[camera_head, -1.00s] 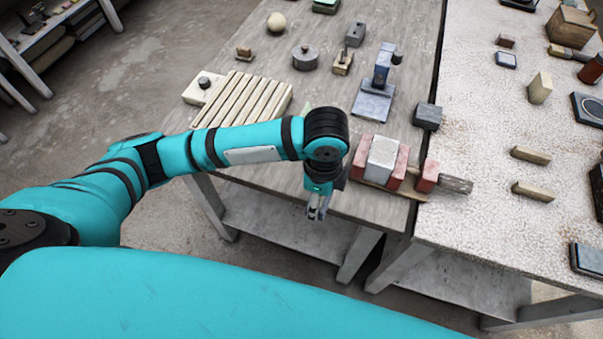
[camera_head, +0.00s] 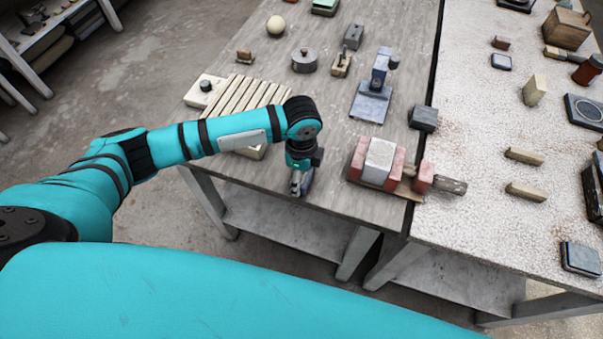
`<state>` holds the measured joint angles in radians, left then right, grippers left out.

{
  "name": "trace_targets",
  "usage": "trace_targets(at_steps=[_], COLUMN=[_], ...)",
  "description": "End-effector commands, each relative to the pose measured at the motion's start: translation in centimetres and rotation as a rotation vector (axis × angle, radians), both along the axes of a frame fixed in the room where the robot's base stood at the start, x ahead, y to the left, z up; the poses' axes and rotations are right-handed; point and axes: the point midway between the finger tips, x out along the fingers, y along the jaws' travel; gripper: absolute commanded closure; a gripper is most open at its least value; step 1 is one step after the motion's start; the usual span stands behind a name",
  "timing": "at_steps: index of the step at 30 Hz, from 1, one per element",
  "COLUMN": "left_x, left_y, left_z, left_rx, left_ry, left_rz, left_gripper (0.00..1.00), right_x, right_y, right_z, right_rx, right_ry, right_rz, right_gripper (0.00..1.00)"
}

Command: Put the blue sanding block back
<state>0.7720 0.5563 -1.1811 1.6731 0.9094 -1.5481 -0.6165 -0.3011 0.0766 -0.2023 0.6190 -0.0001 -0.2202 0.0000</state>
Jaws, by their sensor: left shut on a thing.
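My left gripper (camera_head: 297,188) points down over the front edge area of the grey wooden table (camera_head: 330,150). It is shut on a small blue-grey piece (camera_head: 308,183), which I take to be the blue sanding block; the fingers hide most of it. Right of the gripper, a wooden board (camera_head: 408,193) carries a pale block (camera_head: 380,160) between red blocks (camera_head: 357,158). The gripper is apart from this row. Whether the held piece touches the tabletop I cannot tell. My right gripper is not in view.
A slatted wooden rack (camera_head: 245,95) lies behind my left arm. A blue-grey stand (camera_head: 371,103) and a dark block (camera_head: 424,118) stand behind the red blocks. A speckled table (camera_head: 470,130) with several small objects adjoins on the right. Bare tabletop lies between gripper and board.

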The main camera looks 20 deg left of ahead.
Motion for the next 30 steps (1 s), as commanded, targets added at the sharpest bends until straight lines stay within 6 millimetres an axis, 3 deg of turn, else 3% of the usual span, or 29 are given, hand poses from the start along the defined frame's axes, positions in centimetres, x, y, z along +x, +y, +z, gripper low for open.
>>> trace_targets(at_steps=[5, 6, 11, 22, 30], left_x=[0.0, 0.0, 0.0, 0.1, 0.2], left_y=[0.0, 0.0, 0.0, 0.0, -0.1], left_z=[-0.3, -0.2, -0.2, 0.4, 5.5], left_rx=[0.0, 0.0, 0.0, -0.001, -0.002], left_ry=[0.001, 0.0, 0.0, -0.002, -0.006], left_rz=[0.0, 0.0, 0.0, 0.0, -0.002], left_gripper=[0.7, 0.29, 0.1, 0.1, 0.1], right_x=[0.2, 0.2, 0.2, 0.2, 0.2], right_y=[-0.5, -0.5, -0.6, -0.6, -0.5], right_z=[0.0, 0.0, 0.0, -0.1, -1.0], right_rx=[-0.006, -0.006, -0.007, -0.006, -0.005], right_ry=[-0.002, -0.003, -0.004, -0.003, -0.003], right_rz=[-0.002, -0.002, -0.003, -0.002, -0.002], right_gripper=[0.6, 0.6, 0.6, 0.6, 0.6])
